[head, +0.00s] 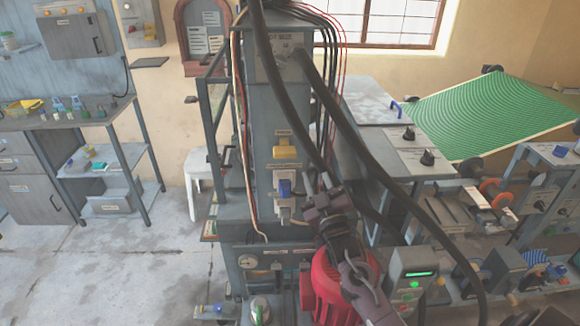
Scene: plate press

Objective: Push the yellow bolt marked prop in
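A yellow bolt (286,152) sits on the front of the tall grey press column (262,120), with a small label above it that is too small to read. Below it on the same column are a blue part (285,187) and a pale beige block (285,207). My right gripper (313,196) is just right of the blue part, lower than the yellow bolt and apart from it. Its fingers look spread, with nothing seen between them. My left gripper is not in view.
Thick black hoses (330,110) run down in front of the column and pass close to my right arm. A red motor (338,290) and a control box with a green display (412,275) stand below. A green ribbed sheet (490,112) lies at right.

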